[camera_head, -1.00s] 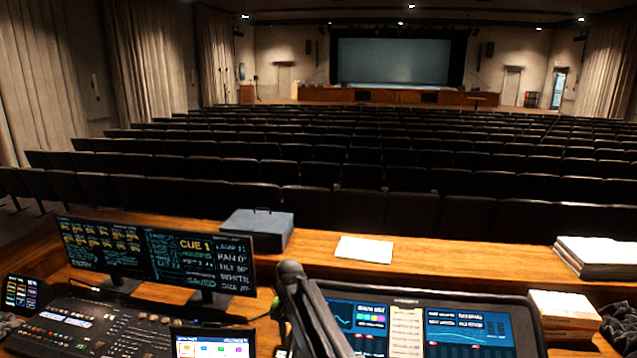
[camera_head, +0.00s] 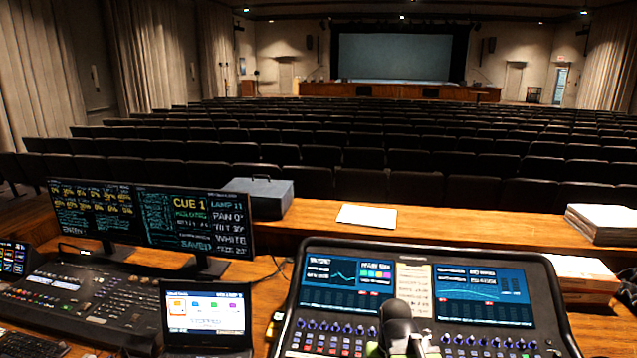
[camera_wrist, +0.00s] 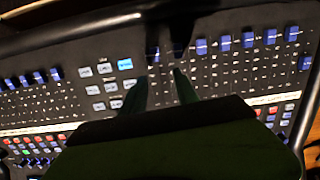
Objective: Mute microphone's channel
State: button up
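The mixing desk (camera_head: 537,270) stands at the lower right of the head view, with two lit screens and rows of knobs and buttons. A pale note strip (camera_head: 412,285) lies between its screens; its writing is too small to read. In the wrist view, the desk panel (camera_wrist: 225,75) shows blue caps, small buttons, red and green buttons, and a pale label strip (camera_wrist: 30,130). My gripper (camera_wrist: 164,77) is over the panel with its two fingers apart and nothing between them. Whether they touch the panel I cannot tell. The microphone's channel label is not legible.
Left of the desk are a small laptop-like screen (camera_head: 205,315), a lighting console (camera_head: 95,300) and two monitors (camera_head: 150,220). A grey box (camera_head: 262,197), white paper (camera_head: 366,216) and stacked papers (camera_head: 605,224) lie on the wooden ledge. Rows of seats lie beyond.

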jog(key=shift+s+a+r+n, duration=0.15)
jog(key=shift+s+n, duration=0.05)
jog(key=shift+n, duration=0.4)
grip_shut()
dwell(1.2)
